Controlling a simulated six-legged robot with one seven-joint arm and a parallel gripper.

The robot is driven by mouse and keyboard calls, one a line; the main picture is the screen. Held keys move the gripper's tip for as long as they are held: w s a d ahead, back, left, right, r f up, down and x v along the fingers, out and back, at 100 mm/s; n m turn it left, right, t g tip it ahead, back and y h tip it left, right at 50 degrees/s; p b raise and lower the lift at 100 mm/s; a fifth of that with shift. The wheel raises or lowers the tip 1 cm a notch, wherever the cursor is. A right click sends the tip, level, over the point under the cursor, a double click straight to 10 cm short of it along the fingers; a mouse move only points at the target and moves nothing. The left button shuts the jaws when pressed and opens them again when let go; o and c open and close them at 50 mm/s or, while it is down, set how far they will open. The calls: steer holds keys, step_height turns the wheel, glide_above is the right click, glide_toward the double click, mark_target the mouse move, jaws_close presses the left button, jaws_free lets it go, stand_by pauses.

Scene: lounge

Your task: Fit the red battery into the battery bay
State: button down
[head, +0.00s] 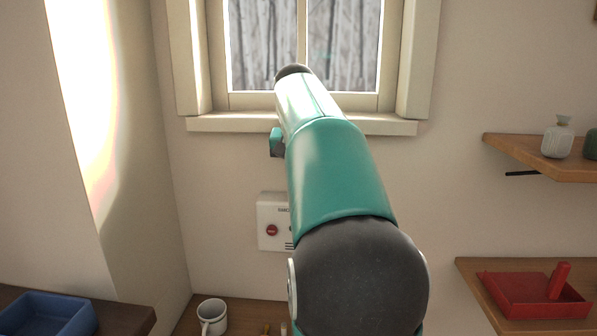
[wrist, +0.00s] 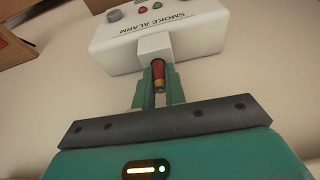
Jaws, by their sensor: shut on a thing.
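The white smoke alarm (head: 272,215) hangs on the wall below the window, its right part hidden behind my arm. In the wrist view it appears at the top (wrist: 118,42), with its lettering tilted and upside down. A pale, box-like battery bay (wrist: 154,44) juts from it toward my gripper. My gripper (wrist: 159,84) is shut on the red battery (wrist: 158,70), which has a yellowish near end. The battery's far end is at the bay's mouth; I cannot tell how far inside it is.
A white mug (head: 211,316) stands on a wooden surface at the bottom. A blue tray (head: 45,318) sits on a ledge at left. A red tray (head: 520,297) rests on the lower right shelf, below a shelf with a vase (head: 557,138). The window sill (head: 240,123) is above the alarm.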

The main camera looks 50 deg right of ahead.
steer(key=shift+f, duration=1.55)
stand_by(0.7)
steer(key=shift+w+r+g+y, duration=0.1)
steer(key=shift+r+g+y, duration=0.25)
steer(key=shift+r, duration=0.4)
stand_by(0.3)
steer(key=shift+r, duration=0.55)
steer(key=shift+r, duration=0.3)
steer(key=shift+r, duration=0.65)
